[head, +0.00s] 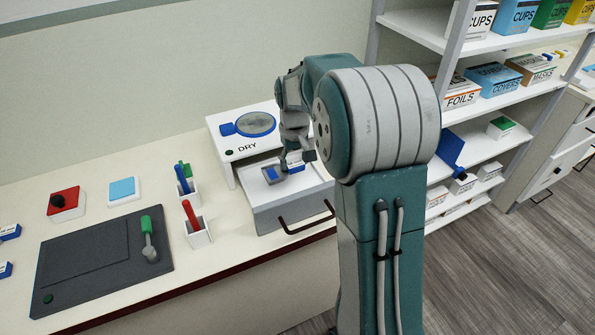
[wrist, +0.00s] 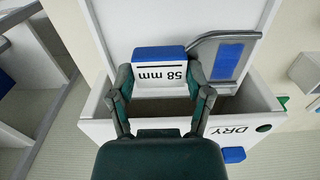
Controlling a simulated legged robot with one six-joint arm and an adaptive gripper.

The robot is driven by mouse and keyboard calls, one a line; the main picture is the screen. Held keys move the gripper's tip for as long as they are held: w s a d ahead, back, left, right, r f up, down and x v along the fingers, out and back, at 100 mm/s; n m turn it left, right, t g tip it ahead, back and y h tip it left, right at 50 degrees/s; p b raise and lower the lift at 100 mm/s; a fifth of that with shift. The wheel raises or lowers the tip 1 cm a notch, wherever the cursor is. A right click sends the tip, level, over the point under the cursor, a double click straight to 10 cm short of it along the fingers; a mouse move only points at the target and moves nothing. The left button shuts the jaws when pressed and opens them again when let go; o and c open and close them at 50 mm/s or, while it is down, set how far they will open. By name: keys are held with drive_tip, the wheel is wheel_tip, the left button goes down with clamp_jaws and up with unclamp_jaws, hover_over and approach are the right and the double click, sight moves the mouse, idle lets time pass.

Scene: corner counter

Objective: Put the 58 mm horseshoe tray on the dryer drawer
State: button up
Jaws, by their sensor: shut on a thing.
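The 58 mm horseshoe tray has a white block with a blue top, marked "58 mm" (wrist: 160,76), and a grey frame with a blue patch (wrist: 229,60). In the head view the tray (head: 271,175) is over the white top of the pulled-out dryer drawer (head: 262,199). I cannot tell whether it touches the drawer. My gripper (wrist: 160,82) is shut on the block, one finger at each end. In the head view my gripper (head: 291,163) is partly hidden by my arm. The dryer (head: 240,130), marked "DRY", stands behind the drawer.
A red-handled holder (head: 198,232) and a blue-handled holder (head: 186,193) stand left of the drawer. Shelves with boxes (head: 455,92) stand right of my arm. The drawer handle (head: 305,224) juts past the counter edge.

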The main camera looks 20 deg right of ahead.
sight(294, 180)
drive_tip(key=shift+w+d+f, duration=0.2)
drive_tip(key=shift+w+f, duration=0.15)
drive_tip(key=shift+f, duration=0.2)
drive_tip(key=shift+w+a+f, duration=0.25)
drive_tip(key=shift+a+f, duration=0.1)
drive_tip(key=shift+f, duration=0.05)
drive_tip(key=f, duration=0.3)
drive_tip(key=shift+w+d+f, duration=0.15)
drive_tip(key=shift+d+f, duration=0.15)
drive_tip(key=shift+d, duration=0.35)
drive_tip(key=shift+f, duration=0.1)
drive_tip(key=o, duration=1.2)
drive_tip(key=shift+a, duration=0.5)
drive_tip(key=shift+d, duration=0.2)
